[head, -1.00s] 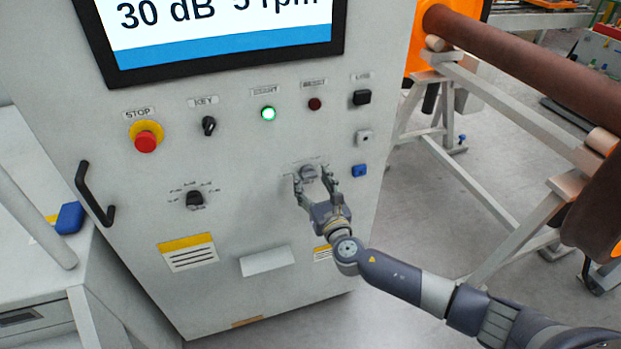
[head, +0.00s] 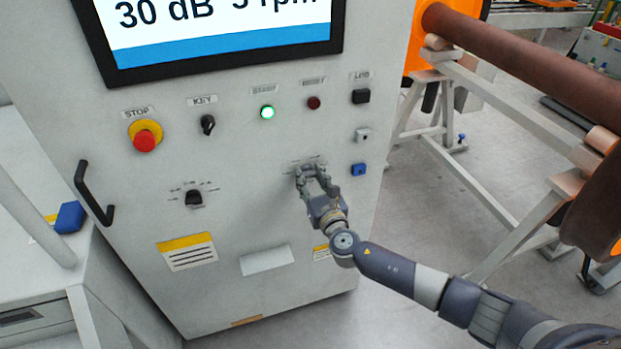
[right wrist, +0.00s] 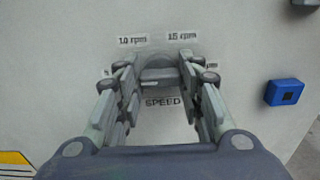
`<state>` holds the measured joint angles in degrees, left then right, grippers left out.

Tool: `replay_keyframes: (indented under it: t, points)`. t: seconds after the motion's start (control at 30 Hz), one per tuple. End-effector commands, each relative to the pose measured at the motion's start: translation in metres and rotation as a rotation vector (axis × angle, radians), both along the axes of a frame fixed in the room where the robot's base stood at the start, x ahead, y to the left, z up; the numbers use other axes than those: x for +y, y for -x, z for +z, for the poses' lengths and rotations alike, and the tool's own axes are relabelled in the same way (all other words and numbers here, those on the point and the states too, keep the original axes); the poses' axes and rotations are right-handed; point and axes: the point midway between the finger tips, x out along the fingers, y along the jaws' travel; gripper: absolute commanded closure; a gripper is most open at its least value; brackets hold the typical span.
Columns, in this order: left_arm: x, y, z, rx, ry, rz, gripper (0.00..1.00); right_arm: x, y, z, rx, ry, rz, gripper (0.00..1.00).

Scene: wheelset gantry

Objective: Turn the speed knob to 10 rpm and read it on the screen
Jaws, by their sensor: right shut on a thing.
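The speed knob (right wrist: 159,75) is a grey round knob with a raised bar, on the cabinet's front panel above the label SPEED. Marks reading 10 rpm and 15 rpm sit above it; the side marks are partly covered by my fingers. My right gripper (head: 316,174) is at the knob in the head view. In the right wrist view its two fingers (right wrist: 158,82) are closed on the knob from both sides. The screen (head: 215,25) reads 30 dB and 5 rpm, its top cut off by the frame. My left gripper is not in view.
The panel also carries a red STOP button (head: 145,137), a key switch (head: 208,125), a lit green button (head: 267,112), a dark red button (head: 314,103) and another selector knob (head: 194,198). A black handle (head: 92,194) sticks out at left. A pipe on a trestle stands right.

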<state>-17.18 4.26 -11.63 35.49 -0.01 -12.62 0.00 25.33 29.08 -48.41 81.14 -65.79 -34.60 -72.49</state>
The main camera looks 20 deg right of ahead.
Motion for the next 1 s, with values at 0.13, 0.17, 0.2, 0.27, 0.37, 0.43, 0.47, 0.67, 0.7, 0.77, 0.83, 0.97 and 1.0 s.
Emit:
replay_keyframes:
  t: [0.13,0.17,0.2,0.27,0.37,0.43,0.47,0.67,0.7,0.77,0.83,0.97,1.0]
  points:
    - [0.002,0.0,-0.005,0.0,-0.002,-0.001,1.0,0.0,0.0,-0.002,0.001,-0.043,0.0,0.89]
    - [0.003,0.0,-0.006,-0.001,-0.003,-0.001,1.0,0.0,0.0,-0.002,0.002,-0.056,0.0,0.89]
    - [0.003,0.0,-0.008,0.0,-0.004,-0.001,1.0,0.0,0.0,-0.002,0.003,-0.075,0.0,0.89]
    - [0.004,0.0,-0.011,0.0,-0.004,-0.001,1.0,0.0,0.0,-0.003,0.005,-0.113,0.0,0.89]
    - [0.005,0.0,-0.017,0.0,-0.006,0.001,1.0,0.0,0.0,-0.003,0.006,-0.187,-0.001,0.89]
    - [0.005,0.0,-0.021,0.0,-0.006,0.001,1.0,0.0,0.0,-0.004,0.009,-0.248,0.0,0.89]
    - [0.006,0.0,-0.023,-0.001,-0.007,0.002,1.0,0.0,0.001,-0.004,0.01,-0.275,0.0,0.89]
    - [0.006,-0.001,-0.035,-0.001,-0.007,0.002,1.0,0.0,0.0,-0.004,0.016,-0.465,-0.001,0.89]
    - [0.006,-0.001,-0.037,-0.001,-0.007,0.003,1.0,0.0,0.0,-0.004,0.018,-0.504,-0.001,0.89]
    - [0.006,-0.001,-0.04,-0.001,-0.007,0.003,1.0,0.0,0.0,-0.003,0.019,-0.56,-0.001,0.89]
    - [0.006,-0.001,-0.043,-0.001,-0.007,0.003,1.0,0.0,0.0,-0.003,0.021,-0.624,0.0,0.89]
    - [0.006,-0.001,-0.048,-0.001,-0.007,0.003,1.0,-0.001,0.0,-0.003,0.025,-0.737,-0.001,0.89]
    - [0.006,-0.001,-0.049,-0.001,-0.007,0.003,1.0,0.0,0.0,-0.003,0.027,-0.769,-0.001,0.89]
